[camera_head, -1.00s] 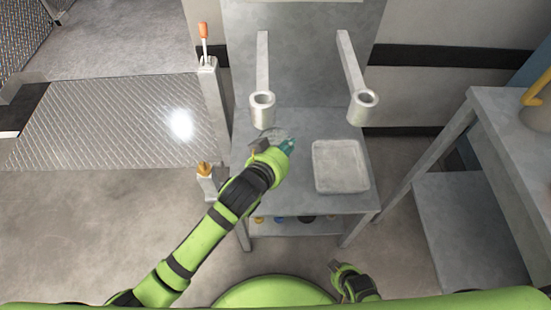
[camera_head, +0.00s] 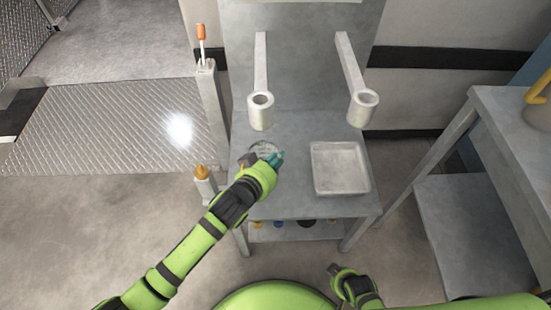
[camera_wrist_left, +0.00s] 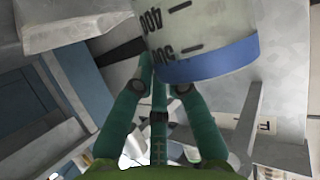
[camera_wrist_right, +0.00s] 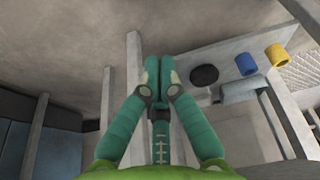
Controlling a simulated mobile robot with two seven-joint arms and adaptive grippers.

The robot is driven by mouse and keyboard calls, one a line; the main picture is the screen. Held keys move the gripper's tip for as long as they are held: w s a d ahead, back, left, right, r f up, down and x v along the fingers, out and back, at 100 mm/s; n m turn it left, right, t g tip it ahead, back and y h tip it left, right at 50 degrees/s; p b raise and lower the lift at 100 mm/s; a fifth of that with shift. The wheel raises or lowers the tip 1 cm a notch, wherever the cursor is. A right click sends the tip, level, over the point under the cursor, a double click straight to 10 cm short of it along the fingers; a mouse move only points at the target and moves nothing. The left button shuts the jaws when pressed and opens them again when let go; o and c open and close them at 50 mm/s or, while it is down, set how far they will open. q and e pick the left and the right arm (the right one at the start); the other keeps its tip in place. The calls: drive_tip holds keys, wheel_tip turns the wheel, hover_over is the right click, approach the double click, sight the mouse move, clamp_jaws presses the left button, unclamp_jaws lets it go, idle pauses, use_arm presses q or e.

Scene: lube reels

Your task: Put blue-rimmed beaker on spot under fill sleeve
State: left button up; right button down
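The blue-rimmed beaker (camera_head: 262,149) shows small and pale in the camera_head view, at the left of the metal stand's table, below the left fill sleeve (camera_head: 261,110) in the picture. My left gripper (camera_head: 275,158) is at its near right side. In the left wrist view the beaker (camera_wrist_left: 190,30) shows volume marks and a blue band and covers part of the fingers. The left fingers (camera_wrist_left: 162,72) close around its edge; their exact contact is hidden. Whether its base touches the table is unclear. My right gripper (camera_wrist_right: 159,68) is shut and empty, low in front of the stand.
A grey square tray (camera_head: 340,190) lies on the right of the stand's table. A second sleeve (camera_head: 363,108) hangs above it. A post with an orange-tipped lever (camera_head: 202,34) stands left, and a metal table (camera_head: 500,120) stands right. The lower shelf holds several small coloured items.

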idle(0.3)
use_arm(q)
drive_tip(key=p+v, duration=0.2)
drive_tip(key=v, duration=1)
drive_tip(key=shift+p, duration=0.3)
use_arm(e)
drive_tip(key=shift+w+d+f+t, duration=0.25)
drive_tip(key=shift+w+d+t, duration=0.15)
drive_tip(key=shift+t, duration=0.3)
